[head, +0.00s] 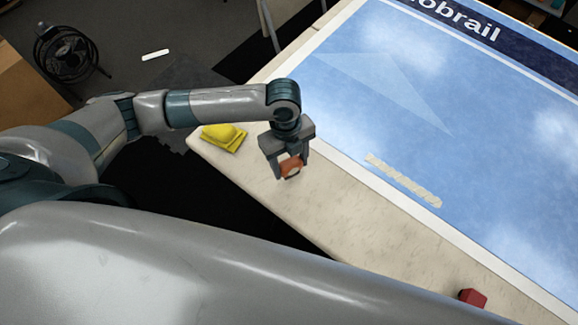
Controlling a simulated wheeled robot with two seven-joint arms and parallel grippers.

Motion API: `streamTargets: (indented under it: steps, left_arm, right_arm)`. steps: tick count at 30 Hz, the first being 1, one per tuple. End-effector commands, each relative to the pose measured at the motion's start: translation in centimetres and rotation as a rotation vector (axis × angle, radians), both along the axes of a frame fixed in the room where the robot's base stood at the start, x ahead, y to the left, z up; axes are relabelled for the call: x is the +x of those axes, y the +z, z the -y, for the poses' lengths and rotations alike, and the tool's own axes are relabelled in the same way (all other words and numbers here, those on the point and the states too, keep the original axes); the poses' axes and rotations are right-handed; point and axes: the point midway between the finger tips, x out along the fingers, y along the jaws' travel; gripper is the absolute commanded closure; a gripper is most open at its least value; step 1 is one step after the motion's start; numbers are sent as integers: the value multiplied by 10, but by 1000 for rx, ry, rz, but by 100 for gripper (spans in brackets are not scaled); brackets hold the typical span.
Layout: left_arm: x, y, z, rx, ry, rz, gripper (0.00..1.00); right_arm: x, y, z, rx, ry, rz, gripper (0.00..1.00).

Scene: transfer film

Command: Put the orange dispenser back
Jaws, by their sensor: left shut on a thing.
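The orange dispenser (291,167) is between the fingers of my left gripper (285,170). The gripper is shut on it and points down over the cream table strip near the table's left corner. The fingers hide part of the dispenser. I cannot tell whether it touches the table or hangs just above it. My right gripper is not in view.
A yellow object (224,137) lies at the table's (350,225) left corner, close to my left gripper. A red block (472,298) sits near the front edge at lower right. A blue printed panel (480,150) with a beige strip (403,181) covers much of the table.

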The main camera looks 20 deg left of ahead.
Motion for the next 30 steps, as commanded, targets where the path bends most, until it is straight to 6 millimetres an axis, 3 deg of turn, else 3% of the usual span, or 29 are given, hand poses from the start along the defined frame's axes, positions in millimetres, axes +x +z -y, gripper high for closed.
streamTargets:
  steps: [13, 23, 30]
  left_arm:
    - [0, -4, -3, 1, 1, -2, 66]
    - [0, -38, -3, 1, 1, 0, 66]
    - [0, -42, -3, 1, -1, 1, 66]
  right_arm:
    - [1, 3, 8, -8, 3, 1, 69]
    - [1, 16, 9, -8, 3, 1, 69]
    - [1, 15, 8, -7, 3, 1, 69]
